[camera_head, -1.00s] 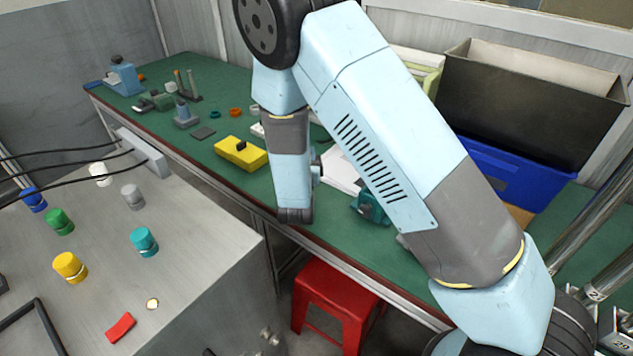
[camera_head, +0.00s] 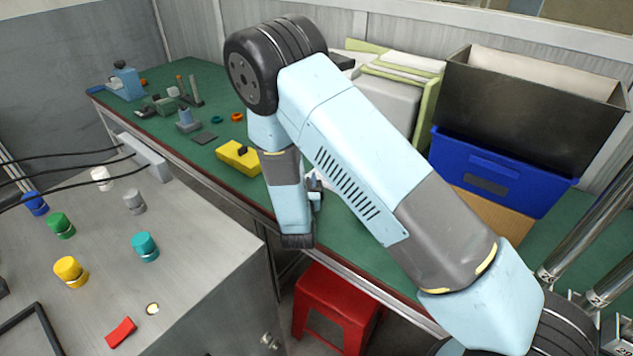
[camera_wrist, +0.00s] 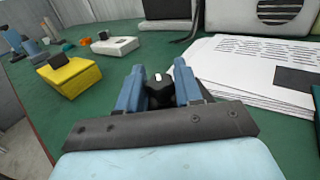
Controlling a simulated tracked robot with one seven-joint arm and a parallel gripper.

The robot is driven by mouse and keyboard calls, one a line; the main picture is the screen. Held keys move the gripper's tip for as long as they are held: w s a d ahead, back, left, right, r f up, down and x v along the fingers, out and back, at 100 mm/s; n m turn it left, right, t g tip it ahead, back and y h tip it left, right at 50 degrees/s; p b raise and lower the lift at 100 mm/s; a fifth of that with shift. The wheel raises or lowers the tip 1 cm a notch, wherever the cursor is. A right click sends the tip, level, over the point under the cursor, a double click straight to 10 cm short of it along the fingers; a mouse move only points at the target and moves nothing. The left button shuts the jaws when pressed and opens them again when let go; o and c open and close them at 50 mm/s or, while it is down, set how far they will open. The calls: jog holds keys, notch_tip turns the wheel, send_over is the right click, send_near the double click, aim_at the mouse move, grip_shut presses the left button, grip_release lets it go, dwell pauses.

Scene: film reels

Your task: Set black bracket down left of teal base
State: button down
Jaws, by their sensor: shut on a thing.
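My gripper (camera_wrist: 159,88) has its two blue fingers closed around a small black piece, the black bracket (camera_wrist: 158,96), in the wrist view. Only part of the bracket shows between the fingers, with a light spot on top. They are over the green bench, left of a stack of white printed papers. In the head view a bit of my gripper (camera_head: 315,186) shows beside my wrist, and the bracket cannot be made out. The teal base is not visible in either present view; my arm covers part of the bench in the head view.
The green bench (camera_head: 345,225) has a yellow block (camera_head: 238,155) to the left. The papers (camera_wrist: 255,72) lie right of my gripper. A blue bin (camera_head: 500,172) and black bin (camera_head: 530,105) stand at the right. A red stool (camera_head: 335,300) is below the bench's front edge.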

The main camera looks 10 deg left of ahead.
jog(key=c, duration=0.8)
grip_release()
jog(key=shift+o, duration=0.2)
